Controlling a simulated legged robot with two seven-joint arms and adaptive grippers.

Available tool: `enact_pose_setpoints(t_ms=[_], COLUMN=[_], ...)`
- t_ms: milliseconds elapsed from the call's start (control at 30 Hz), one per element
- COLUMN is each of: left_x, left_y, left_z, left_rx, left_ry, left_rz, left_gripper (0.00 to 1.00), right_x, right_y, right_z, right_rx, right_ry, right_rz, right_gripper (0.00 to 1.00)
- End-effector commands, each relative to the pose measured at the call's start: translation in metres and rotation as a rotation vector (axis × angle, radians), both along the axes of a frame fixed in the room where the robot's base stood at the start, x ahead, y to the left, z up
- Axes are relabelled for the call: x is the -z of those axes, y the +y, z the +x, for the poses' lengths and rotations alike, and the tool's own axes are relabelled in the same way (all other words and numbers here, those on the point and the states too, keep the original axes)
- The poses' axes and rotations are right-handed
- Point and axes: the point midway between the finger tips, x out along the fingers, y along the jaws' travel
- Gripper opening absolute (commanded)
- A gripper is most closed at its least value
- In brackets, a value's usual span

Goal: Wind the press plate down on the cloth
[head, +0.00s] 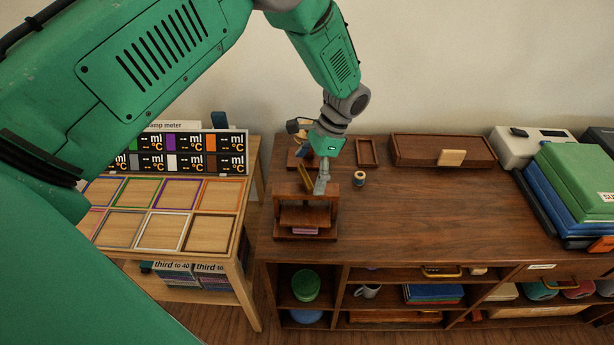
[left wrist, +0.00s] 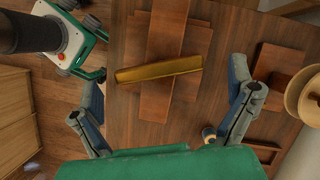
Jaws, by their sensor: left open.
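The wooden press (head: 305,190) stands near the left end of the dark cabinet top. Its press plate (head: 305,215) is a wooden board inside the frame, above a folded pinkish cloth (head: 305,231). My left gripper (head: 315,177) is over the press, pointing down. In the left wrist view its fingers (left wrist: 168,75) are spread wide on either side of a brass bar handle (left wrist: 158,71), with gaps at both ends. The bar lies across the press's top beam (left wrist: 166,30). The cloth cannot be made out in the wrist view. My right gripper is not in view.
A wooden spool (head: 359,178) stands just right of the press. A small tray (head: 367,153) and a long wooden box (head: 442,151) lie behind. Stacked green and blue boxes (head: 572,180) fill the right end. The cabinet top's middle is clear. A lighter table (head: 160,233) stands left.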

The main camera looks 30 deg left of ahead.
Motion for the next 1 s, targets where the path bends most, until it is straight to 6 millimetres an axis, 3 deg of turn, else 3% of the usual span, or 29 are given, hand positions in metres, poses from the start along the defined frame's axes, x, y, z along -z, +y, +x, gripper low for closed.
enact_pose_setpoints(t_ms=[200,433,600,1000], left_x=[-0.045,-0.079,-0.089,-0.090], left_y=[-0.011,-0.021,-0.023,-0.024], left_z=[0.017,0.029,0.032,0.031], left_rx=[0.001,0.000,0.002,-0.045], left_ry=[-0.005,-0.002,0.000,-0.012], left_rz=[0.000,0.000,-0.001,0.008], left_gripper=[0.98,0.98,0.98,0.98], right_x=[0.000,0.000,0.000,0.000], right_y=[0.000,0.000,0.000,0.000], right_z=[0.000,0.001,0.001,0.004], right_rx=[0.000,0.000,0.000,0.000], right_ry=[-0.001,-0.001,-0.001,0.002], right_rz=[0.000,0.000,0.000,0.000], right_gripper=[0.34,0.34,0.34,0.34])
